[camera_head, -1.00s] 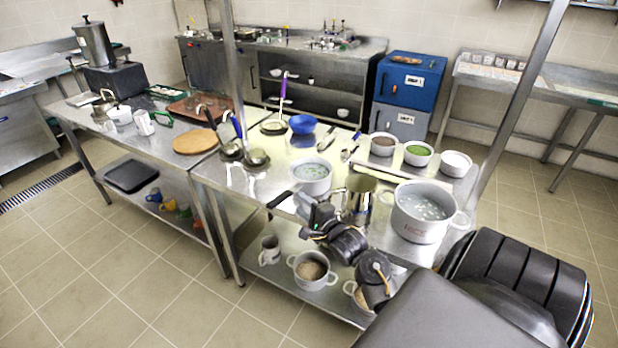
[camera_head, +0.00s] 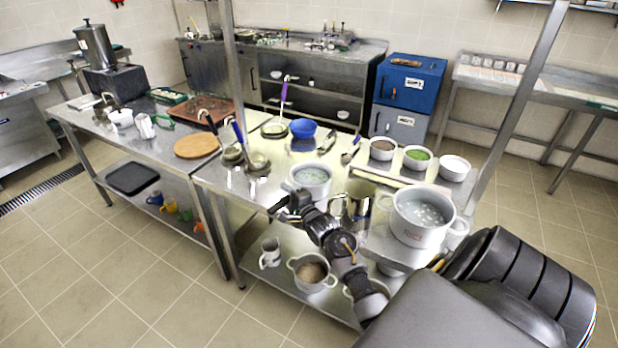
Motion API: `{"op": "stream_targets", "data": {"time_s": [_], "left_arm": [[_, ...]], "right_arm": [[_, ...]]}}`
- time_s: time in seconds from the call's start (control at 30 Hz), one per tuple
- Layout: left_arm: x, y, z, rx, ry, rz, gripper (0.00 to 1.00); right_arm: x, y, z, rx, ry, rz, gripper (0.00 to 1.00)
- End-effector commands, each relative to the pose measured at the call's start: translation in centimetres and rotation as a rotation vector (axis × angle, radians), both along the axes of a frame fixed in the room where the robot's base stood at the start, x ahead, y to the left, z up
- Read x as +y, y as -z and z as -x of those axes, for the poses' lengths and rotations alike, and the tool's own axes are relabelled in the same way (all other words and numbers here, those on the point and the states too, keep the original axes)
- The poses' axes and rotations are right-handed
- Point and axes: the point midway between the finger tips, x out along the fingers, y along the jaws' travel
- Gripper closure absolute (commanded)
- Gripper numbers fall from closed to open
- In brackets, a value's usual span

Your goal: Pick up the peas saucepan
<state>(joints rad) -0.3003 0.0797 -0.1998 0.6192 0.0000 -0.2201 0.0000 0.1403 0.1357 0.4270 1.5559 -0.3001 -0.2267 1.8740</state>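A light grey saucepan (camera_head: 311,182) with pale greenish contents stands near the front edge of the middle table. I take it for the peas saucepan, but no label on it can be read. Its dark handle points to the front left and is now mostly hidden behind my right gripper. My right gripper (camera_head: 287,211) is at that handle, just in front of the pan. Its fingers are too small and dark to tell whether they are open or closed on the handle. My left gripper is not in view.
A steel jug (camera_head: 357,208) stands close to the right of my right gripper. A big two-handled pot (camera_head: 421,216) is further right. Small bowls (camera_head: 417,157) stand at the back right. Pots sit on the lower shelf.

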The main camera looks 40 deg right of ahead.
Motion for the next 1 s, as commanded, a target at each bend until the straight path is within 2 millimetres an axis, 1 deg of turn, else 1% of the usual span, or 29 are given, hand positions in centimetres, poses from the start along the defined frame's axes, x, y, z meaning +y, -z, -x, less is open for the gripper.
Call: {"op": "stream_targets", "data": {"time_s": [0.23, 0.53, 1.0], "left_arm": [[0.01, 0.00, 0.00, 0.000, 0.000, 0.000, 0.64], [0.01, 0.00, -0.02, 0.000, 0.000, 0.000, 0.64], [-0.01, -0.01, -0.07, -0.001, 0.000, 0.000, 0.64]], "right_arm": [[-0.01, 0.09, -0.13, 0.001, 0.000, 0.000, 0.61], [-0.01, 0.08, -0.11, 0.001, 0.000, 0.000, 1.00], [0.01, 0.12, -0.10, 0.001, 0.000, 0.000, 1.00]]}}
